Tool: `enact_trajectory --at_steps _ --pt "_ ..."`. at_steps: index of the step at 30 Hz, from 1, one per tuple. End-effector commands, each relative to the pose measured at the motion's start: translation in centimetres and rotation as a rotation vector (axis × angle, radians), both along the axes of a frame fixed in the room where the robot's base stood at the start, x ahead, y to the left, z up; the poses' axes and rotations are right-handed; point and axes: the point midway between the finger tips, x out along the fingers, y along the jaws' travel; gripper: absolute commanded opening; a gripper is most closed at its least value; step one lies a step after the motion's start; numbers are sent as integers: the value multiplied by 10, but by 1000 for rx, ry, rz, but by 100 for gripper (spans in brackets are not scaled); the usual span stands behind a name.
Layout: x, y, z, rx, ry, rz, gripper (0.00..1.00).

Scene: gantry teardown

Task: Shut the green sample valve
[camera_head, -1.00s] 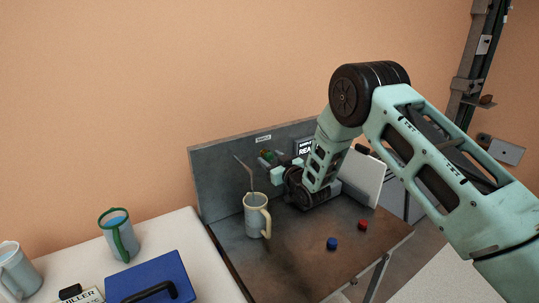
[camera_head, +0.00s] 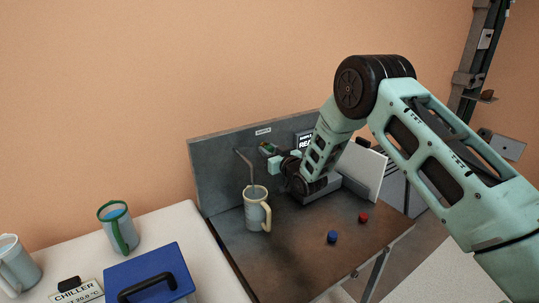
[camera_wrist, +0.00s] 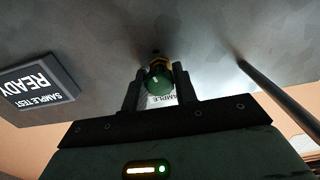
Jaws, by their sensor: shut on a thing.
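The green sample valve (camera_wrist: 159,84) is a round green knob on a brass fitting on the grey back panel. In the wrist view my gripper (camera_wrist: 160,88) has one finger on each side of the knob and is shut on it. In the head view the valve (camera_head: 268,147) shows only in part, behind my gripper (camera_head: 276,160). A grey spout pipe (camera_head: 245,163) slants down from the panel to the left of the valve. A cream jug (camera_head: 256,212) stands on the bench below the pipe's lower end.
A "READY" sample test display (camera_wrist: 37,82) is beside the valve on the panel. A blue knob (camera_head: 332,237) and a red knob (camera_head: 363,217) are on the brown bench. A green-handled jug (camera_head: 118,228) and blue case (camera_head: 150,277) are on the white table.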

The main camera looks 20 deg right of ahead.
Motion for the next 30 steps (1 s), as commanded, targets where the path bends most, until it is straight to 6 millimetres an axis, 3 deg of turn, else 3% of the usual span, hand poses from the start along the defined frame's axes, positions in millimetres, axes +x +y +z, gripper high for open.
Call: enact_trajectory --at_steps 9,20,21,22,30 --pt "0 -1 -2 215 67 -1 6" --pt "0 0 0 233 75 0 6" --pt "0 0 0 233 75 0 40" --pt "0 0 0 233 75 0 48" --pt "0 0 0 232 74 0 50"
